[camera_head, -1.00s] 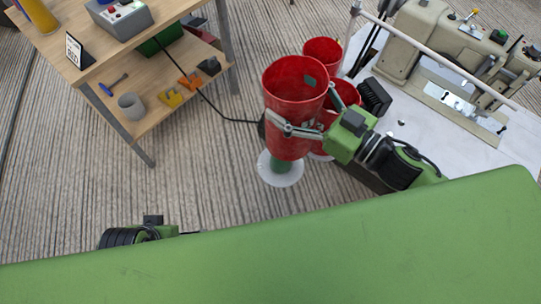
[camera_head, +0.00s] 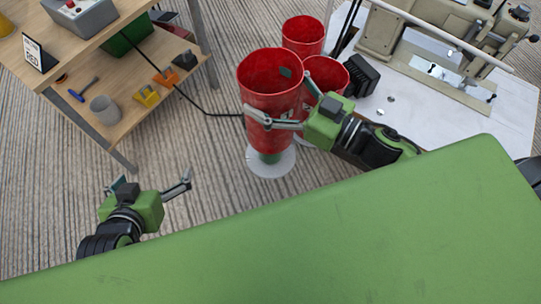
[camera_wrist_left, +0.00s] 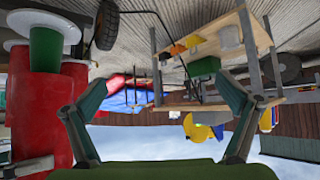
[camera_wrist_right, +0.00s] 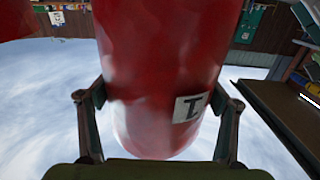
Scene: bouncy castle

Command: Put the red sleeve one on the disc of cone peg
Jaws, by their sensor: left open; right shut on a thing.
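The red sleeve one (camera_head: 262,100) is upright in the head view. My right gripper (camera_head: 276,97) is shut around its side; a white label with a "1" shows on the sleeve (camera_wrist_right: 150,80) in the right wrist view. Below it is a white disc (camera_head: 272,170), with a short green peg part (camera_head: 270,157) between disc and sleeve. The left wrist view, upside down, also shows this green part (camera_wrist_left: 46,50) and the sleeve (camera_wrist_left: 45,115). The sleeve's lower end is apart from the disc. My left gripper (camera_head: 152,180) is open and empty, left of the sleeve.
Two more red sleeves (camera_head: 303,32) (camera_head: 326,74) stand just behind the held one. A white table (camera_head: 420,110) with a sewing machine (camera_head: 425,45) is at the right. A wooden shelf table (camera_head: 120,62) is at the left. A black cable (camera_head: 205,112) crosses the floor.

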